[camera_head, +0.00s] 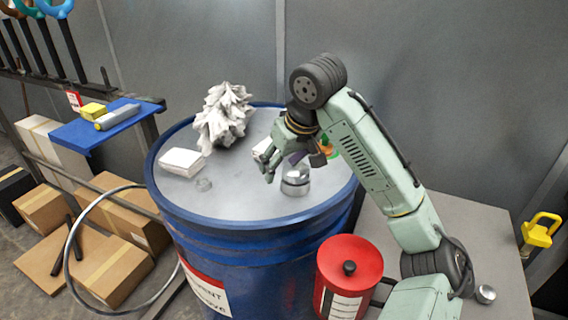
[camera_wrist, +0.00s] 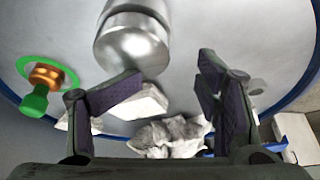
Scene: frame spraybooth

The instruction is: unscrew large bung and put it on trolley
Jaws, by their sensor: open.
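A blue drum (camera_head: 165,203) with a grey lid (camera_head: 240,190) stands in the middle of the head view. A short silver cylinder (camera_head: 296,186) stands upright on the lid; it also shows at the top of the wrist view (camera_wrist: 132,45). A small round clear or grey piece (camera_head: 204,185) lies further left on the lid. I cannot tell which of these is the large bung. My gripper (camera_head: 268,165) is open and empty above the lid, beside the silver cylinder and not around it. In the wrist view the fingers (camera_wrist: 172,78) stand apart below the cylinder.
A green and brass fitting (camera_wrist: 42,85), a crumpled white rag (camera_head: 223,116) and a white block (camera_head: 182,162) are on the lid. A red can (camera_head: 350,262) stands in front. A grey flat top (camera_head: 485,235), possibly the trolley, is right, mostly clear, with a small silver piece (camera_head: 485,294).

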